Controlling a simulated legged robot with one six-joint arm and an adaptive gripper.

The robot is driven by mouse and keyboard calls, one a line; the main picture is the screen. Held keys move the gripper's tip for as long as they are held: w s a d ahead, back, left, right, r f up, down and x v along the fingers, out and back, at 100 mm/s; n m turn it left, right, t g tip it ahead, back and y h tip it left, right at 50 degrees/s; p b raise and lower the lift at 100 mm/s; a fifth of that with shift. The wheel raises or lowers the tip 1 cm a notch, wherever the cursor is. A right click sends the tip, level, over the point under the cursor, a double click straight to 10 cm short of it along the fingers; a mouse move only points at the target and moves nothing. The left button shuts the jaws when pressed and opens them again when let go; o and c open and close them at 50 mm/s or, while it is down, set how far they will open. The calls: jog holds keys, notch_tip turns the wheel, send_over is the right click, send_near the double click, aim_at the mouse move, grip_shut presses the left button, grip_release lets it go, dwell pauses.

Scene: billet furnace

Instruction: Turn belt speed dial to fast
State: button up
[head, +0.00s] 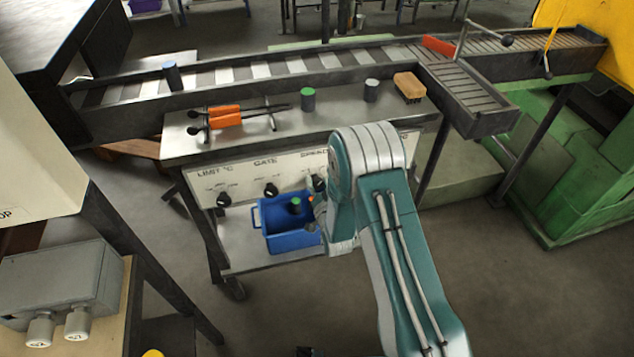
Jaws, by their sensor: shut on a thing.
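The control panel (236,187) on the front of the bench carries dark knobs under the labels LIMIT °C, GATE and SPEED. The belt speed dial (318,183) is the rightmost visible knob, under the partly covered SPEED label. My gripper (321,200) is at this dial and shut on it. My teal and grey arm hides most of the gripper and the panel to the right. The dial's pointer and scale marks are too small and covered to read.
The limit knob (223,200) and gate knob (271,189) sit to the left. A blue bin (275,243) holding a green-topped cylinder (295,204) stands below.

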jog(key=shift+f, duration=0.1)
jog(key=o, duration=1.1)
jog(key=shift+o, duration=0.2)
jog(key=v, duration=1.1)
jog(key=shift+s, duration=0.4)
jog(key=shift+d, duration=0.1)
